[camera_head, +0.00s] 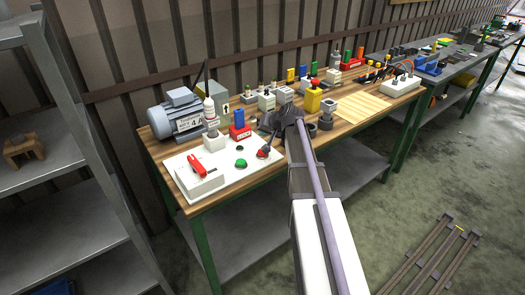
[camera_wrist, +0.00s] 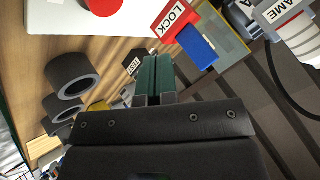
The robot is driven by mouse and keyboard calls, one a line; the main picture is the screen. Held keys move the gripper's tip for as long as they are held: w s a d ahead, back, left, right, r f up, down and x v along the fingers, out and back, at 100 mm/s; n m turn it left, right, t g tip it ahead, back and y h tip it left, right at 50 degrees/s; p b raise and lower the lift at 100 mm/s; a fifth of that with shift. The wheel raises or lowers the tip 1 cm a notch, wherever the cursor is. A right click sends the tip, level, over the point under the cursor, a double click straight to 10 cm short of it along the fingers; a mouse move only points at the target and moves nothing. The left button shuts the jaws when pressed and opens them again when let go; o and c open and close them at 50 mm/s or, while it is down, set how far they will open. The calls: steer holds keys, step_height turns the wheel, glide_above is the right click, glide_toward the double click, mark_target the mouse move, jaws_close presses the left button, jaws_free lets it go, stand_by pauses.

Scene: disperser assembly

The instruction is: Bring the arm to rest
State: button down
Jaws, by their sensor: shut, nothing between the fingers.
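My arm reaches over the wooden workbench (camera_head: 227,193) in the head view. My gripper (camera_head: 276,119) is above the bench near its front middle, partly hidden by my own wrist. In the wrist view, the two green fingertips of my gripper (camera_wrist: 155,76) lie side by side, shut with nothing between them. A red and blue block marked LOCK (camera_wrist: 197,46) is just beyond the fingertips to the right. A small black block marked TEST (camera_wrist: 132,62) is close by on the left. I cannot tell the exact gap to either.
A white panel (camera_head: 186,187) with a switch and buttons lies left of my gripper, with a motor (camera_head: 183,117) behind it. A yellow block (camera_head: 312,101) and several small parts stand to the right. Grey rings (camera_wrist: 75,75) lie beside my fingers. A grey shelf (camera_head: 60,167) stands left.

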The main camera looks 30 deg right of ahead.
stand_by(0.3)
steer(key=s, duration=0.1)
steer(key=s+a+f+g, duration=0.1)
steer(key=s, duration=0.1)
steer(key=s+f+g, duration=0.1)
steer(key=s, duration=0.1)
steer(key=shift+a+n, duration=0.25)
steer(key=shift+n, duration=0.05)
steer(key=s+a+f+n+g+h, duration=0.2)
steer(key=s+a+n+g, duration=0.3)
steer(key=s+a, duration=1.5)
steer(key=shift+s+f+g+h, duration=0.3)
steer(key=shift+s+f+g, duration=0.35)
steer(key=shift+s+g, duration=0.35)
stand_by(3.9)
